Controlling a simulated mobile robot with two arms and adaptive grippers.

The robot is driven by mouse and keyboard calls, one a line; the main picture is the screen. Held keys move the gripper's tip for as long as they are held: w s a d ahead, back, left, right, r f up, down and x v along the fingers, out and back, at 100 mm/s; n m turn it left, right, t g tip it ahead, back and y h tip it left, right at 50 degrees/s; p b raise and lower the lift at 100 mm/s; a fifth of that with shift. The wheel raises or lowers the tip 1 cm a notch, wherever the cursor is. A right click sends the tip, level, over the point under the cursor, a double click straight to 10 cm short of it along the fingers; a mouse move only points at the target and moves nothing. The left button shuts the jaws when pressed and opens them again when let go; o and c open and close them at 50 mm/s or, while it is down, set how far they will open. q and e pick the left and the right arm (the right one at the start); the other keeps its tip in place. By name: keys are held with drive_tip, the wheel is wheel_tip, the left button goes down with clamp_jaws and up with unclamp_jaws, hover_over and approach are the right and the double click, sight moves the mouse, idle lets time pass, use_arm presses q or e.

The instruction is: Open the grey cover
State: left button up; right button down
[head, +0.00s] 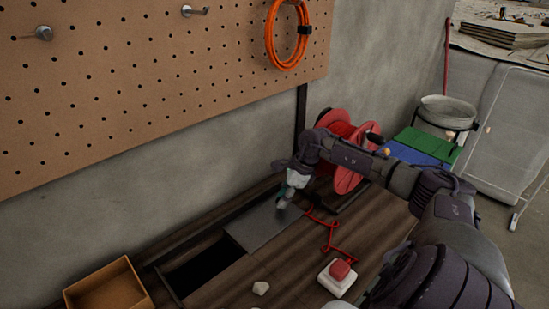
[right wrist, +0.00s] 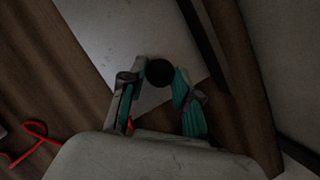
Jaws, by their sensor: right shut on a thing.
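The grey cover (head: 258,228) is a flat panel set in the wooden bench top. To its left is a dark rectangular opening (head: 205,264). My right gripper (head: 284,203) is over the right part of the cover, fingers pointing down. In the right wrist view its teal-lined fingers stand on either side of a dark round knob (right wrist: 159,72) on the cover (right wrist: 125,38), shut on it. The exact contact is hard to see. My left gripper is not in view.
A red and white button box (head: 338,276), a red bent wire piece (head: 330,236) and a small pale lump (head: 261,288) lie on the bench. An open wooden box (head: 108,289) is at the lower left. A red reel (head: 350,150) stands behind my right arm.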

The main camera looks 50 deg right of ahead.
drive_tip(key=c, duration=0.8)
unclamp_jaws()
drive_tip(key=shift+c, duration=0.2)
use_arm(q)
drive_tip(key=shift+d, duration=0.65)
use_arm(e)
drive_tip(key=shift+v, duration=6)
drive_tip(key=shift+s, duration=0.1)
